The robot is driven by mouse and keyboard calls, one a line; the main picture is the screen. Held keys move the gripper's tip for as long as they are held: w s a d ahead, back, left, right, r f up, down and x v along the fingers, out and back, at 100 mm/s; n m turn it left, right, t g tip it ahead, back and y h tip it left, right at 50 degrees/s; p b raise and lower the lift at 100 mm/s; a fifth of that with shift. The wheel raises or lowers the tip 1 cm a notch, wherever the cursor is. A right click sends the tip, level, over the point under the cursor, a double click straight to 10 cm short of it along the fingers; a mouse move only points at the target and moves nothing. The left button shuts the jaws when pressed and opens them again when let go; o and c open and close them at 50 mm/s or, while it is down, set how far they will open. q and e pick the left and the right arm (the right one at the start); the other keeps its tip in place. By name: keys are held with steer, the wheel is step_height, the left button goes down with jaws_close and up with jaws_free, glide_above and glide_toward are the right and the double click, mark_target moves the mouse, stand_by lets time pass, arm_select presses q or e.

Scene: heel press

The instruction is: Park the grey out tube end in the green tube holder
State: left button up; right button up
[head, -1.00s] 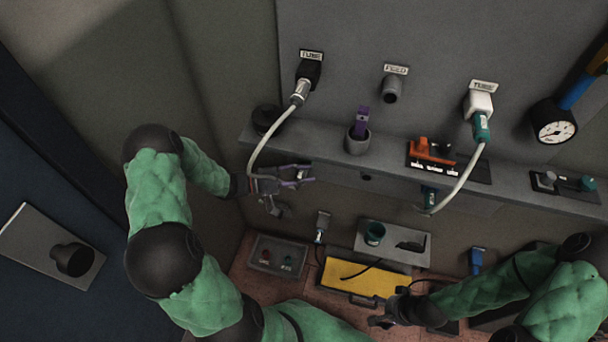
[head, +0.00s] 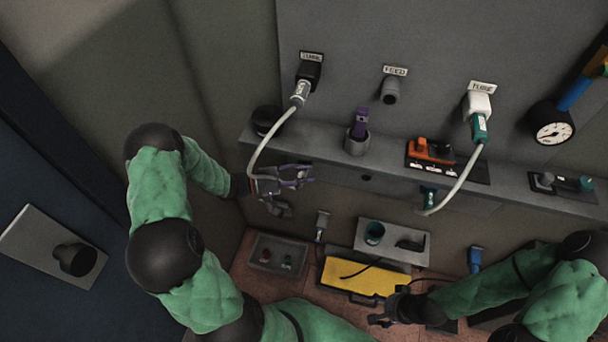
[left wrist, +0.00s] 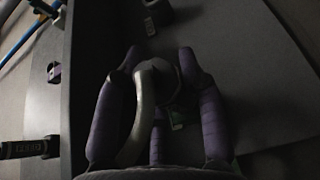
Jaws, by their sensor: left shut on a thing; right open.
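A pale grey tube (head: 262,143) runs from a silver plug (head: 299,93) under the black left port down to my left gripper (head: 290,181). My left gripper is shut on the tube's lower end, in front of and below the ledge. In the left wrist view the tube (left wrist: 144,100) curves between the purple fingers, ending in a dark grey piece (left wrist: 166,80). A green cup (head: 374,233), perhaps the green tube holder, stands on a grey plate, to the right of and below my left gripper. My right gripper (head: 380,319) is open and empty, low by the yellow pad.
A second tube (head: 461,180) hangs from a green plug at the white port. The ledge (head: 315,142) carries a purple tool in a cup (head: 357,142) and an orange item (head: 433,152). A grey tray (head: 256,262) and a yellow pad (head: 358,278) lie below.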

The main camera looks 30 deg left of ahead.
arm_select(q)
steer(key=shift+w+a, duration=0.1)
steer(key=shift+w, duration=0.4)
stand_by(0.5)
steer(key=o, duration=1.3)
steer(key=shift+c, duration=0.2)
steer(key=v, duration=1.2)
steer(key=shift+f, duration=0.15)
